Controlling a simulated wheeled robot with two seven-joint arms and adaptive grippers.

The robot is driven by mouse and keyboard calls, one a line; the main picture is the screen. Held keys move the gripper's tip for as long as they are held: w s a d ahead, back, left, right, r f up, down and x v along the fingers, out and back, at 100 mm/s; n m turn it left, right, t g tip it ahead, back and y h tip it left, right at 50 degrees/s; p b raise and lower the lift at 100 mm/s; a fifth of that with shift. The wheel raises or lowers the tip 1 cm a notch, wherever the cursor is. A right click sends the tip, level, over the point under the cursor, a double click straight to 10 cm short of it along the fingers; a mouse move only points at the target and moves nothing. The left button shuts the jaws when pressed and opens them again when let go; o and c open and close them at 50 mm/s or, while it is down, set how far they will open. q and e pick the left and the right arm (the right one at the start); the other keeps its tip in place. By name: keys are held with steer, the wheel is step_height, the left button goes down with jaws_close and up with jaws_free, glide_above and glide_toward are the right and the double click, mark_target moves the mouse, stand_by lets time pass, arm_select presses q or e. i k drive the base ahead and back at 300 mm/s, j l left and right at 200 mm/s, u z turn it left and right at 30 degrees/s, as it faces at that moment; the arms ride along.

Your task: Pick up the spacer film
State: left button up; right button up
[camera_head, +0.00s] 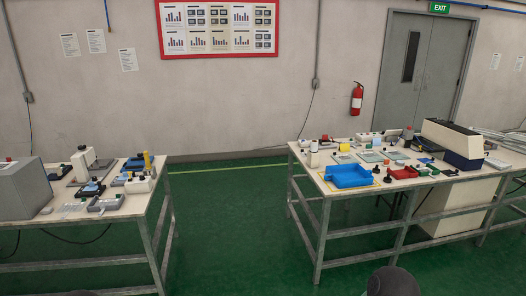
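Several thin flat pale-green pieces lie on the right table (330,188), among them one flat piece (343,158) near the back left and another flat piece (371,156) beside it. They are too small to tell whether any is the spacer film. Neither of my grippers is in view.
The left table (128,207) holds a grey box (22,188) and small devices. Green floor (235,225) between the tables is clear.

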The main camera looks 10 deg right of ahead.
mark_target(366, 155)
steer(key=i+l+u, duration=0.1)
steer(key=i, duration=1.85)
steer(key=i+j, duration=0.1)
steer(key=i, duration=3.8)
steer(key=i+z, duration=0.4)
steer(key=i+j+z, duration=0.15)
steer(key=i+z, duration=0.2)
steer(key=i, duration=0.3)
steer(key=i+j+z, duration=0.25)
steer(key=i+z, duration=0.35)
steer(key=z, duration=0.25)
steer(key=i+z, duration=0.15)
steer(key=z, duration=0.25)
steer(key=i+j+z, duration=0.15)
steer(key=z, duration=0.3)
steer(key=i+j+z, duration=0.15)
steer(key=z, duration=0.25)
steer(key=i+j+z, duration=0.15)
steer(key=z, duration=0.3)
steer(key=i+j+z, duration=0.2)
steer(key=z, duration=0.2)
steer(key=i+j+z, duration=0.25)
steer(key=z, duration=0.2)
steer(key=i+j+z, duration=0.15)
steer(key=j+z, duration=0.25)
steer(key=i+j+z, duration=0.1)
steer(key=j+z, duration=0.3)
steer(key=l, duration=0.1)
